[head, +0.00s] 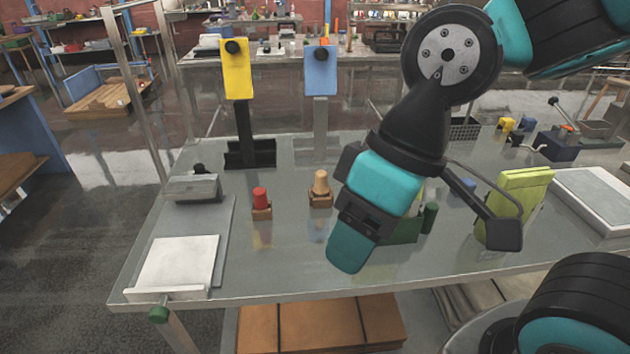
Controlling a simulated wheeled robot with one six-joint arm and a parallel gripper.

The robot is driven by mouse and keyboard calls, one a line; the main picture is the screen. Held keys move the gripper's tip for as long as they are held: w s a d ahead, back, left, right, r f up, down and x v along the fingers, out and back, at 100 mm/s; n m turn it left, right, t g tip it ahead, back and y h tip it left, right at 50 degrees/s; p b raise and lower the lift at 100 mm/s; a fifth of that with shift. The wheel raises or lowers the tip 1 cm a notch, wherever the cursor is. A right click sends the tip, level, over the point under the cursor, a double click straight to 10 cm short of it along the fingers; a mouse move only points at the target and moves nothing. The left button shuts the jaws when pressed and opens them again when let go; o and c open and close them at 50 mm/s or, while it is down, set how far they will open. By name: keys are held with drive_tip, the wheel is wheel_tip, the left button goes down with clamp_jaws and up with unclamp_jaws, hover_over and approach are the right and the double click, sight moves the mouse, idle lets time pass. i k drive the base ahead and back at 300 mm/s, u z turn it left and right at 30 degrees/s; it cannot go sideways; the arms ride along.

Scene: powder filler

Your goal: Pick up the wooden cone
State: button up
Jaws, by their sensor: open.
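The wooden cone (321,183) is a small tan, rounded peg standing upright in a small brown block on the metal table. It is left of my arm and fully visible at its top. My gripper (347,246) hangs over the table, to the right of the cone and nearer the front in the picture. It is apart from the cone in the picture and no object shows in it. The teal arm end hides the gap between its fingers.
A red peg (260,197) stands in a similar block left of the cone. Yellow (237,69) and blue (320,71) upright plates stand behind. A green cylinder (430,217) and a yellow-green piece (515,205) are right of my gripper.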

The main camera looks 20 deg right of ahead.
sight(321, 189)
drive_tip(key=u, duration=0.05)
drive_tip(key=k, duration=1.05)
drive_tip(key=z, duration=0.7)
drive_tip(key=i, duration=0.7)
drive_tip(key=u, duration=0.45)
drive_tip(key=i, duration=0.9)
drive_tip(key=u, duration=0.8)
